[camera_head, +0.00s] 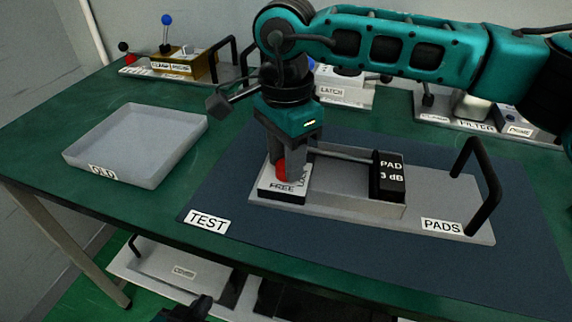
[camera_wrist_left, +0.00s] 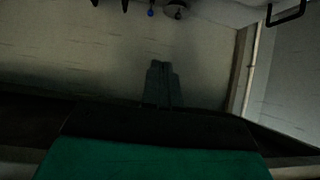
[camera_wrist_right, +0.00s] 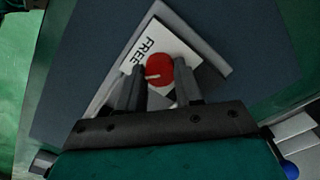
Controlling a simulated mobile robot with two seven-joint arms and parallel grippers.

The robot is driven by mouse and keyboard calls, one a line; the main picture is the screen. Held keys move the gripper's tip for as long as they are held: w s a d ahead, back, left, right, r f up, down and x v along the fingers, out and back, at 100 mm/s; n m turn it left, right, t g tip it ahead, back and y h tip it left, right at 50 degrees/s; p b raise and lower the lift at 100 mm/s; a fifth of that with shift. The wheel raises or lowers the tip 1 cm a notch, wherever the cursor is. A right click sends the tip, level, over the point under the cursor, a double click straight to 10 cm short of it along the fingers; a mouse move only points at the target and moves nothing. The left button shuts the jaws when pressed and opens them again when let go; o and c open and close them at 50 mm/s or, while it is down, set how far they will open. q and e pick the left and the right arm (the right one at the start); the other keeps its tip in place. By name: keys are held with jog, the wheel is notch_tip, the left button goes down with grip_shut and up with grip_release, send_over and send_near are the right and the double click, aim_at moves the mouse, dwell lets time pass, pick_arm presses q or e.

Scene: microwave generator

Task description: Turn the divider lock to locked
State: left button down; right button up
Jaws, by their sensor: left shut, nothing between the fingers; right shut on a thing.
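The divider lock is a red round knob (camera_wrist_right: 160,68) on a white plate (camera_wrist_right: 185,45) marked FREE, at the left end of the grey PADS fixture (camera_head: 262,206). In the head view the knob (camera_head: 281,168) is partly hidden by my right gripper (camera_head: 291,172), which points down over it. In the right wrist view the fingers (camera_wrist_right: 158,88) stand on both sides of the knob, shut on it. A short pale mark on the knob points toward the left finger. A second plate label is mostly covered. My left gripper (camera_wrist_left: 160,85) is shut and empty, away from the fixture.
A black PAD 3 dB block (camera_head: 389,175) sits on the fixture's rail, with a black handle (camera_head: 478,185) to its right. An empty grey tray (camera_head: 137,145) lies left. LATCH (camera_head: 345,90) and FILTER (camera_head: 470,115) units stand behind.

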jog(key=n+b, duration=0.1)
jog(key=n, duration=0.3)
jog(key=shift+n+b, duration=0.3)
jog(key=shift+b, duration=0.1)
jog(key=shift+n+b, duration=0.4)
jog(key=shift+n, duration=1.3)
jog(key=shift+r, duration=0.1)
jog(key=o, duration=0.8)
jog(key=shift+c, duration=0.2)
notch_tip(320, 180, up, 13)
jog(key=p, duration=0.1)
